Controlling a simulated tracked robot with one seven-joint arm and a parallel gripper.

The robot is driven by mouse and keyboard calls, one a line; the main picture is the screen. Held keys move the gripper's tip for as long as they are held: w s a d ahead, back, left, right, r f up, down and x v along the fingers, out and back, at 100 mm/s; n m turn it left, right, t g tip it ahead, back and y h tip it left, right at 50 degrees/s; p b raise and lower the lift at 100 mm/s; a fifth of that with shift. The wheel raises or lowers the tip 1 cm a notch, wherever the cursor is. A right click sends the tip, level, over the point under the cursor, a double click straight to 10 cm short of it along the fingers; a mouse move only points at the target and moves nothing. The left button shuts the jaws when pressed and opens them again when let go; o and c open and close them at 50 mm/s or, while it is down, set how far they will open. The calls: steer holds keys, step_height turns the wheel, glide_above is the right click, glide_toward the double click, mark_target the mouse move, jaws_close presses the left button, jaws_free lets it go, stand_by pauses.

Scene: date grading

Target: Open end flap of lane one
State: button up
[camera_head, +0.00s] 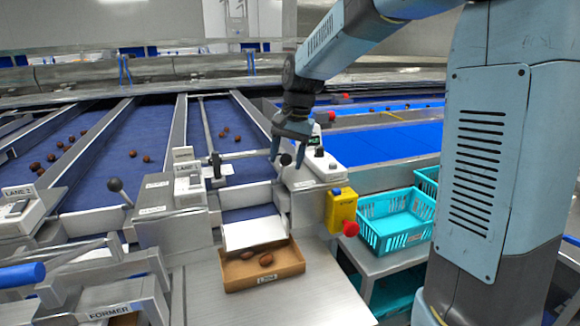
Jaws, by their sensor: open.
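The lane next to the one marked LANE 2, which I take as lane one (222,170), is a blue belt with a few brown dates on it. Across its lower end is a metal crosspiece (248,195), with a pale sloping plate (253,233) below it. I cannot tell which part is the end flap or whether it is open. A lever with a black ball knob (285,159) stands at the lane's right side. My gripper (288,155) points down, open, with its fingers by the knob. I cannot tell whether they touch it.
A cardboard box (280,276) with dates sits below the plate. A yellow box with a red button (342,207) and turquoise crates (385,243) stand at right. Another ball-knob lever (115,185) is at left. The steel table (210,305) has bare room in front.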

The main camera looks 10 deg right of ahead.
mark_target(285, 166)
steer(key=shift+w+a+f, duration=0.1)
steer(key=shift+a+f, duration=0.05)
steer(key=shift+f, duration=0.65)
steer(key=shift+a+f, duration=0.15)
steer(key=shift+f, duration=0.65)
steer(key=shift+c, duration=0.2)
jaws_close()
